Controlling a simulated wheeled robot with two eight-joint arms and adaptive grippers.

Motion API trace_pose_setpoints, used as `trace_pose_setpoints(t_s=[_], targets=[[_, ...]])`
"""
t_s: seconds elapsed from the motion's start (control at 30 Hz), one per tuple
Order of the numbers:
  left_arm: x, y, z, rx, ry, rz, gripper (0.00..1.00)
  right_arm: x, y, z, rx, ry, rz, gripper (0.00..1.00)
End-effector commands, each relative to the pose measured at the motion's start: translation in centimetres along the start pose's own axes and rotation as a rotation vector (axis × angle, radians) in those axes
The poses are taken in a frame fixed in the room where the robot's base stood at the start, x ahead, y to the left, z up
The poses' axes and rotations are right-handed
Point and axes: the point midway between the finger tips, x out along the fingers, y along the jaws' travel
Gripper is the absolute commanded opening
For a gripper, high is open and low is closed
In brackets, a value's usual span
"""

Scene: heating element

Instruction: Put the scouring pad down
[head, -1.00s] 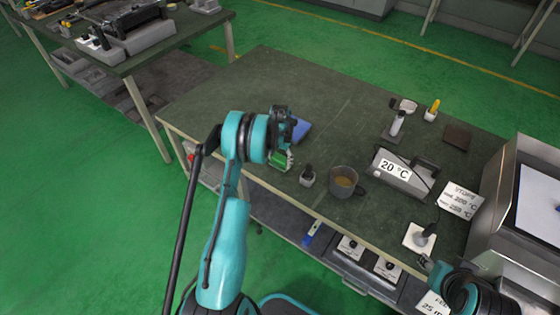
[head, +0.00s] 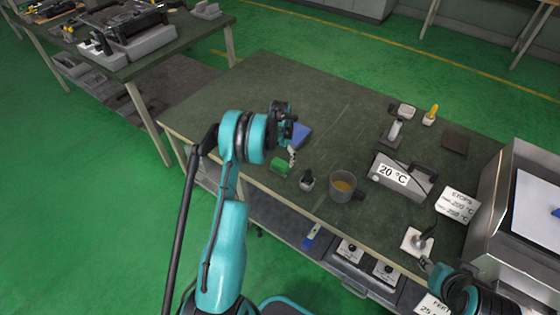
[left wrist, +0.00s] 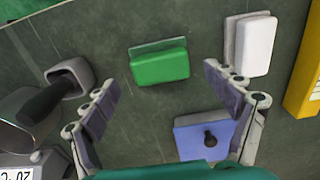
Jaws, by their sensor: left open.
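The green scouring pad (head: 281,165) lies on the table near its front edge, left of a small dark-handled tool. In the left wrist view the pad (left wrist: 160,66) lies flat, clear of the fingers and ahead of the gap between them. My left gripper (left wrist: 172,92) is open and empty; in the head view it (head: 291,146) is just above and beyond the pad.
A blue block with a dark knob (left wrist: 203,137) lies under my left gripper. A white block (left wrist: 252,45) and a yellow object (left wrist: 304,80) lie nearby. A mug (head: 343,186) and a 20 °C device (head: 403,178) stand to the right. The table's far left (head: 255,85) is clear.

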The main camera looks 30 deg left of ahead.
Motion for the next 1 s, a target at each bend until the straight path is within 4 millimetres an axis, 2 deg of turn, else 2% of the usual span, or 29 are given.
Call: trace_pose_setpoints(t_s=[0.03, 0.2, 0.47, 0.57, 0.67, 0.77, 0.9, 1.0], targets=[[-1.8, 0.0, 0.0, 0.000, 0.000, 0.000, 0.87, -0.8, 0.0, -0.6, 0.000, 0.000, 0.000, 0.40], [-5.2, 0.0, 0.0, 0.000, 0.000, 0.000, 0.87, -1.9, 0.0, -1.3, 0.000, 0.000, 0.000, 0.40], [-8.0, 0.2, 0.0, 0.000, 0.003, -0.001, 0.87, -2.5, 0.0, -1.8, 0.000, 0.000, 0.000, 0.40], [-10.1, 1.1, 0.2, -0.001, 0.020, -0.008, 0.87, -2.5, 0.0, -1.8, 0.000, 0.000, 0.000, 0.40], [-13.7, 3.0, 0.9, -0.004, 0.059, -0.023, 0.87, -2.4, 0.0, -1.7, 0.000, 0.000, 0.000, 0.40], [-18.2, 5.6, 2.3, -0.011, 0.113, -0.040, 0.87, -2.4, 0.0, -1.7, 0.000, 0.000, 0.000, 0.40], [-23.6, 9.4, 5.2, -0.021, 0.195, -0.059, 0.87, -2.4, 0.0, -1.7, 0.000, 0.000, 0.000, 0.40], [-26.7, 12.0, 7.9, -0.029, 0.255, -0.067, 0.87, -2.4, 0.0, -1.7, 0.000, 0.000, 0.000, 0.40]])
